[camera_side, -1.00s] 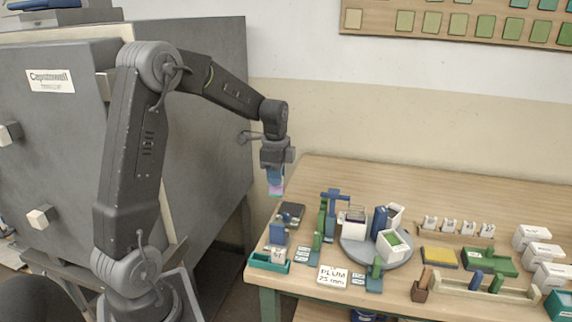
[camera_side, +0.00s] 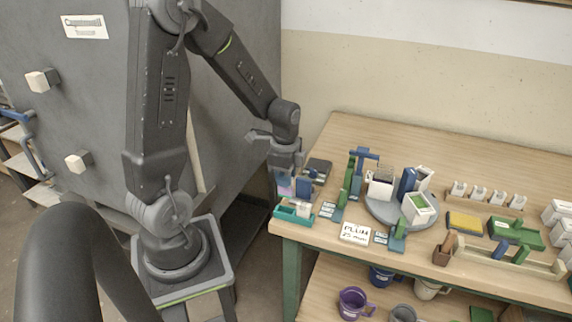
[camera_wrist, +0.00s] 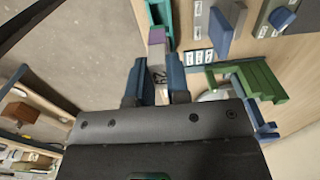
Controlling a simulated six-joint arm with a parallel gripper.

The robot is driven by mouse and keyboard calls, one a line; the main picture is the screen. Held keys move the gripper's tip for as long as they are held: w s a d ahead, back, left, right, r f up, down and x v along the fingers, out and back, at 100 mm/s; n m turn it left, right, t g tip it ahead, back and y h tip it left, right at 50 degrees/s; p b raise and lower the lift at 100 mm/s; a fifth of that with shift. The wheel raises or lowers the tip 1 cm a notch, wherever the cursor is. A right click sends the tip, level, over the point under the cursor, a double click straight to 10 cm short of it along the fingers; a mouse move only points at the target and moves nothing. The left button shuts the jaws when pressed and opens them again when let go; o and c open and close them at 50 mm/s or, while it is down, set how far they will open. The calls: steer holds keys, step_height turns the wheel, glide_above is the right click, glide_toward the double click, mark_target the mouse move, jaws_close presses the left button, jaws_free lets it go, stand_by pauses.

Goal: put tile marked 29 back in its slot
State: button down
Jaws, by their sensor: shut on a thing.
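My gripper (camera_wrist: 156,88) is shut on a pale tile (camera_wrist: 158,64) with a purple end. A dark mark that looks like 29 shows sideways on its face in the wrist view. In the side view, my gripper (camera_side: 286,172) holds the tile (camera_side: 283,187) near the table's left front corner, close to the teal tray (camera_side: 283,214). The teal tray also shows past the tile's far end in the wrist view (camera_wrist: 174,30). It holds pale blocks. I cannot tell whether the tile touches the tray, nor which slot is its own.
A blue block (camera_side: 304,187) stands just right of the tile. Green stands (camera_side: 347,182), a grey turntable (camera_side: 375,207) with white containers and a PLUM card (camera_side: 355,233) are farther right. Open floor lies left of the table edge.

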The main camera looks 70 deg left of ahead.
mark_target(286, 195)
steer(key=shift+f, duration=3.45)
steer(key=shift+f, duration=0.35)
steer(key=c, duration=1)
jaws_free()
steer(key=shift+r, duration=3.55)
steer(key=shift+d+r, duration=0.1)
steer(key=shift+r, duration=0.1)
steer(key=s+d+r+n+t, duration=0.2)
steer(key=d+r+n, duration=0.1)
steer(key=d+r, duration=0.2)
steer(key=s+d+r+n+t, duration=0.1)
steer(key=s+d+r+n, duration=0.2)
steer(key=d+r, duration=0.2)
steer(key=s+d+r+n+t, duration=0.2)
steer(key=s+d+r+n, duration=0.1)
steer(key=d+r, duration=0.2)
steer(key=shift+s+d+r+t, duration=0.1)
steer(key=shift+d+r+t, duration=0.1)
steer(key=shift+r, duration=0.5)
steer(key=shift+s+d+r+t, duration=0.1)
steer(key=shift+d+r, duration=0.05)
steer(key=shift+r, duration=0.55)
